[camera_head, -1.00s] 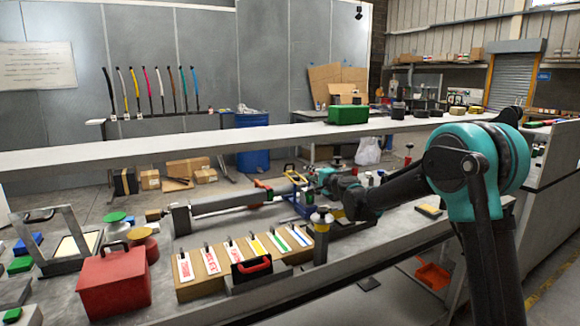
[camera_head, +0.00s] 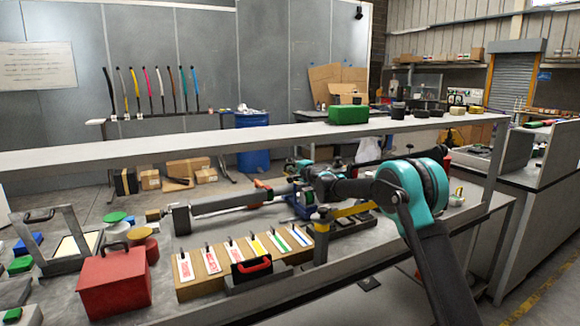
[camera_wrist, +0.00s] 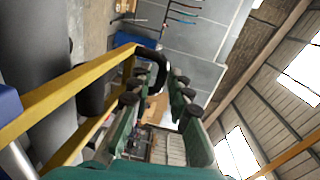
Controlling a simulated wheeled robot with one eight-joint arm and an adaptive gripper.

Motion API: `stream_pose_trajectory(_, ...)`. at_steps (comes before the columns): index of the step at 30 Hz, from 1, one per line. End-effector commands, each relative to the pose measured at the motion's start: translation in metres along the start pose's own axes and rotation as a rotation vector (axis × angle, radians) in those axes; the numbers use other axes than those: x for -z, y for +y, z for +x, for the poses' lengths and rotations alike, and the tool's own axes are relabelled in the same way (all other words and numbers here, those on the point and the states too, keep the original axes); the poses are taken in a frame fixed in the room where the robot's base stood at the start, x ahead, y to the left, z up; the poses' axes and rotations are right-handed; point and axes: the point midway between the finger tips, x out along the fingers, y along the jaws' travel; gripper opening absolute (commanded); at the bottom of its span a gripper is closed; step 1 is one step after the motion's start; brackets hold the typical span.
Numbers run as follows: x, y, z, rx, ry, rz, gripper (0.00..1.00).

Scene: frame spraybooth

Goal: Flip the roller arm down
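The roller arm appears to be the yellow two-bar frame with a curved black handle (camera_wrist: 152,62). In the wrist view its yellow bars (camera_wrist: 70,90) run from a blue part (camera_wrist: 8,103) at the left edge up to the handle. In the head view a yellow bar (camera_head: 352,210) lies low and nearly level, right of the blue base (camera_head: 298,208). My gripper (camera_wrist: 158,85) has two green fingers apart, with the handle just beyond or by the tips; contact is unclear. In the head view my gripper is partly hidden among dark links over the bench.
A raised shelf (camera_head: 250,140) crosses behind the arm. A dark post with a yellow-collared top (camera_head: 321,235) stands in front of the blue base. A tag board (camera_head: 215,285) and red box (camera_head: 113,283) stand left of it. A long grey tube (camera_head: 235,201) lies behind.

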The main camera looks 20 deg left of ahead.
Motion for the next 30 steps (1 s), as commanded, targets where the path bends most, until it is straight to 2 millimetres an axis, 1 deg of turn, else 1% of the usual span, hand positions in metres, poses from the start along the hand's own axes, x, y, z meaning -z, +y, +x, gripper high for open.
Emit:
stream_pose_trajectory(3,-0.0004,-0.0001,0.0090,0.000,-0.001,0.000,0.18)
stream_pose_trajectory(6,-0.0005,0.0002,0.0126,0.000,-0.001,0.000,0.18)
stream_pose_trajectory(14,-0.0005,0.0001,0.0135,0.000,-0.001,0.000,0.18)
stream_pose_trajectory(15,-0.0005,0.0000,0.0134,0.000,-0.001,0.000,0.17)
stream_pose_trajectory(19,-0.0004,0.0000,0.0133,0.000,-0.001,0.000,0.01)
stream_pose_trajectory(30,-0.0003,0.0000,0.0132,0.000,-0.001,0.000,0.00)
